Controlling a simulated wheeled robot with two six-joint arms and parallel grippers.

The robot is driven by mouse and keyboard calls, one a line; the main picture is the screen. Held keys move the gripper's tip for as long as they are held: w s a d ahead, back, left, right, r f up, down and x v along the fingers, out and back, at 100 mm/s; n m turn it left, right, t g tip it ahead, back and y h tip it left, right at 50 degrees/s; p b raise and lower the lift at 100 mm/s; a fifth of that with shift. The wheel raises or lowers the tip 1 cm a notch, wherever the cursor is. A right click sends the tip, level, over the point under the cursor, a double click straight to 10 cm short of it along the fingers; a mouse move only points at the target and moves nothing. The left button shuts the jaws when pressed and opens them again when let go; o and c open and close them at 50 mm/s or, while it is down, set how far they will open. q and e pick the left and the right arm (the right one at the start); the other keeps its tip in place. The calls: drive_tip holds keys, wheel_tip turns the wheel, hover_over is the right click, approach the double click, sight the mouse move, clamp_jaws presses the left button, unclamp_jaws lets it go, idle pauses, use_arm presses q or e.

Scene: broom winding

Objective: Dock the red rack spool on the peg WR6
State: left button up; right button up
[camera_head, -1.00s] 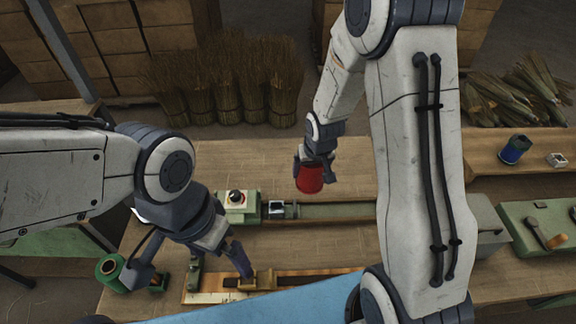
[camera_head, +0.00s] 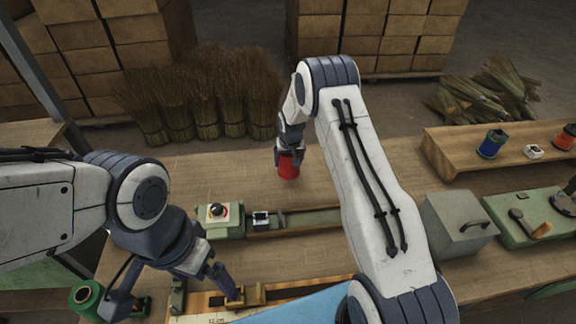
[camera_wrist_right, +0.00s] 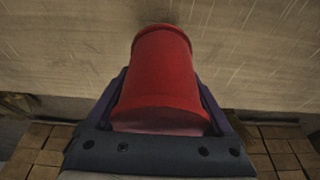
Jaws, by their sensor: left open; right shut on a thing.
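The red spool (camera_head: 289,167) is in my right gripper (camera_head: 288,151), which is shut on it above the wooden bench. In the right wrist view the red spool (camera_wrist_right: 162,80) fills the middle, with a dark finger on each side of it. Whether its lower end touches the bench is hard to tell. My left gripper (camera_head: 222,290) is open and low over the near left of the bench, by a wooden block on a ruled strip. The peg WR6 cannot be made out; no peg label is readable.
A wooden rack (camera_head: 465,160) at the right holds a blue spool (camera_head: 492,144), a small white item (camera_head: 533,151) and an orange-red spool (camera_head: 565,137). A green spool (camera_head: 87,297) is at lower left.

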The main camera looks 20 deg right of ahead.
sight(288, 167)
drive_tip(key=shift+w+d+f, duration=0.1)
drive_tip(key=shift+w+f, duration=0.2)
drive_tip(key=shift+w, duration=0.15)
wheel_tip(288, 167, down, 3)
drive_tip(key=shift+f+p, duration=0.15)
drive_tip(key=shift+p, duration=0.7)
drive_tip(key=shift+f, duration=0.25)
drive_tip(key=shift+f, duration=0.2)
drive_tip(key=o, duration=1.4)
